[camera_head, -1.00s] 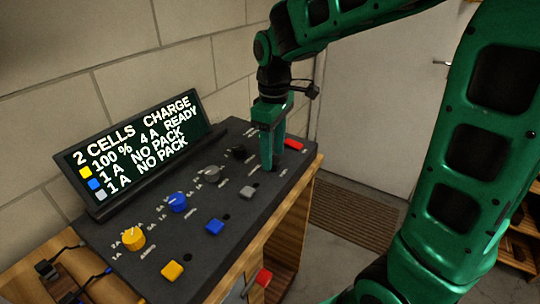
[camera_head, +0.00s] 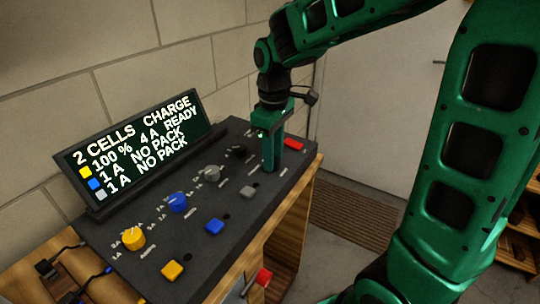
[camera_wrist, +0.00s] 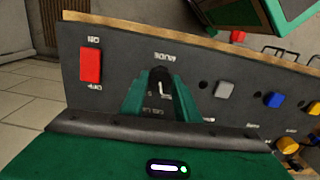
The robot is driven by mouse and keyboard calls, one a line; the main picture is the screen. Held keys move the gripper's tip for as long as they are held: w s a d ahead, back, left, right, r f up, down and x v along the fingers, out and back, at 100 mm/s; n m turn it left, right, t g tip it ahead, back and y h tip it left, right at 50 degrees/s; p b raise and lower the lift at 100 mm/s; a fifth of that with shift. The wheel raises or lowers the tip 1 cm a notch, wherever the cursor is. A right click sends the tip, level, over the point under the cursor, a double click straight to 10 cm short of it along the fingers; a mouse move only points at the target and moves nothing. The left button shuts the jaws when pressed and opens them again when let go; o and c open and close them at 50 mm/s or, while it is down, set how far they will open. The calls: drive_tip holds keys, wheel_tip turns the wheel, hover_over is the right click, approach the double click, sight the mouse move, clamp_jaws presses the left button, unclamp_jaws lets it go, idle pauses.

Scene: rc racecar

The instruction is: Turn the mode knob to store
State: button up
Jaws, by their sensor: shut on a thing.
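The black charger panel (camera_head: 135,268) slopes on a wooden bench. My gripper (camera_head: 270,167) points down at its right part, and its fingers hide the mode knob in the head view. In the wrist view the dark mode knob (camera_wrist: 159,78), with a white pointer line, sits between my two green fingers (camera_wrist: 158,95), under the upside-down MODE label. The gripper is shut on it. Small position labels by the knob are partly covered and hard to read. The display (camera_head: 135,150) reads 2 CELLS CHARGE, then 100 % 4 A READY and two NO PACK lines.
A red on/off switch (camera_head: 294,145) is close right of my gripper. A black knob (camera_head: 237,153), grey knob (camera_head: 212,173), blue knob (camera_head: 178,202) and yellow knob (camera_head: 132,238) run leftward. Grey, blue and yellow buttons (camera_head: 172,270) line the front. A block wall stands behind.

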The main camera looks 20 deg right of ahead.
drive_tip(key=m, duration=0.4)
drive_tip(key=shift+m, duration=1.7)
drive_tip(key=o, duration=1.1)
drive_tip(key=shift+c, duration=0.2)
wheel_tip(320, 180, up, 11)
drive_tip(key=shift+f, duration=0.15)
drive_tip(key=shift+d, duration=0.1)
